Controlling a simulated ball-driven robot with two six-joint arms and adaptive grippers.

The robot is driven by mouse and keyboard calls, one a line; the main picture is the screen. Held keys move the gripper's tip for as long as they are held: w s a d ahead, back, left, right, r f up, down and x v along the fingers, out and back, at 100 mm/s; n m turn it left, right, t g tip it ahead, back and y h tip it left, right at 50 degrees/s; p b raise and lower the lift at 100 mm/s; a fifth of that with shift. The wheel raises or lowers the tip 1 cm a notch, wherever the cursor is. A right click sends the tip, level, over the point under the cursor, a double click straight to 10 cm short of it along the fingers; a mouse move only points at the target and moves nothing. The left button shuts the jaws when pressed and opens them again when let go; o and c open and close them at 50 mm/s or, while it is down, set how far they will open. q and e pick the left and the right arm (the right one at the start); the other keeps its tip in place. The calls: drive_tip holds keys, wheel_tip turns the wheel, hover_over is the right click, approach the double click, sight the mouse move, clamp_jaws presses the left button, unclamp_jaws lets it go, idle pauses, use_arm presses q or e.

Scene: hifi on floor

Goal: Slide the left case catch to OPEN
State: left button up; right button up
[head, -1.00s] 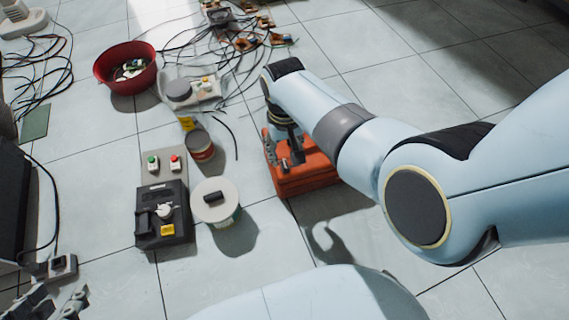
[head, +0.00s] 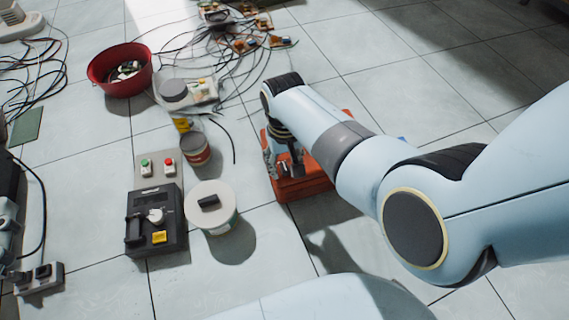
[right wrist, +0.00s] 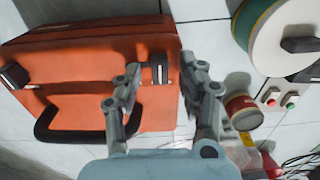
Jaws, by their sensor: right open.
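The orange-red case (head: 300,186) lies on the floor, partly hidden by my right arm in the head view. The right wrist view shows its lid (right wrist: 85,65), dark handle (right wrist: 75,130) and two catches. One catch (right wrist: 159,70) is between the spread fingers of my right gripper (right wrist: 160,90); I cannot see contact with it. The other catch (right wrist: 14,75) is at the left edge of that view. In the head view the right gripper (head: 284,166) is over the case's left part. Pale parts at the head view's left edge appear to be my left arm; its fingers are unclear.
Left of the case are a lidded white tub (head: 211,222), a black box (head: 155,235), a dark red can (head: 195,150) and a button panel (head: 158,172). Farther back are a red bowl (head: 121,72) and loose cables. Floor in front of the case is clear.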

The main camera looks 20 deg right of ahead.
use_arm(q)
drive_tip(key=shift+w+d+r+t, duration=0.1)
drive_tip(key=shift+w+r+t, duration=0.15)
drive_tip(key=shift+r, duration=0.35)
drive_tip(key=shift+w+r+t, duration=0.25)
drive_tip(key=shift+r, duration=0.35)
use_arm(e)
drive_tip(key=shift+f, duration=0.2)
clamp_jaws()
